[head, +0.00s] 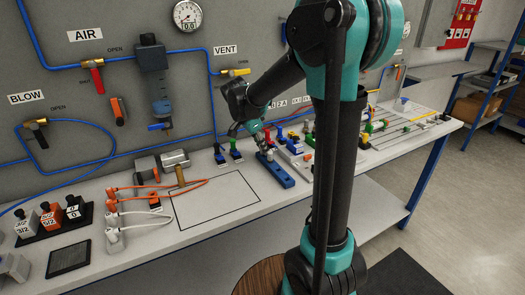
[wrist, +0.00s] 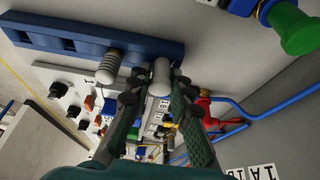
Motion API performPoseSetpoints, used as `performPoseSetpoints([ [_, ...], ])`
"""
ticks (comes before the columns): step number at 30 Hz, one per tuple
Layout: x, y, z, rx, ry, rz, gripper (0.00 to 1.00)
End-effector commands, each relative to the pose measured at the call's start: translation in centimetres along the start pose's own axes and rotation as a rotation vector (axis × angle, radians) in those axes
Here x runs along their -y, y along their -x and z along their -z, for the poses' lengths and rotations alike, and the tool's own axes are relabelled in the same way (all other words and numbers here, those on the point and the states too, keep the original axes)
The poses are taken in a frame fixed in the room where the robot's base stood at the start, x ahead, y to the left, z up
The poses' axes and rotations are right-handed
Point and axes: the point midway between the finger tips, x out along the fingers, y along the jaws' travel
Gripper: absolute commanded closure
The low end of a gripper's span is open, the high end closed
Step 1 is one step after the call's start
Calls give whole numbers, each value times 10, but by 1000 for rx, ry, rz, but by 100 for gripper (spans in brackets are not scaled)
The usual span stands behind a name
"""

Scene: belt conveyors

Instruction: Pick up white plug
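A white rounded plug (wrist: 161,72) stands at the blue rack (wrist: 205,49) in the wrist view. My gripper (wrist: 158,88) has one finger on each side of this plug. The gaps are too small to tell whether the fingers touch it. A second, ribbed pale plug (wrist: 108,67) is left of it at the same rack. In the head view my gripper (head: 262,143) is low over the far end of the blue rack (head: 277,173); the plug is too small to make out there.
The outlined rectangle (head: 212,200) on the table is mostly bare. A power strip (head: 113,235) with orange and white cables lies further left. Small coloured parts (head: 372,126) crowd the table to the right.

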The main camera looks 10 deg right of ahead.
Motion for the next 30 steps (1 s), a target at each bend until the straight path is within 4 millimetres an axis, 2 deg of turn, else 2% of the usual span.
performPoseSetpoints([
  [1,0,0,0,0,0,0,90],
  [3,0,0,0,0,0,0,99],
  [4,0,0,0,0,0,0,100],
  [17,0,7,3,0,0,0,100],
  [23,0,31,13,0,0,0,100],
  [30,0,88,36,0,0,0,100],
])
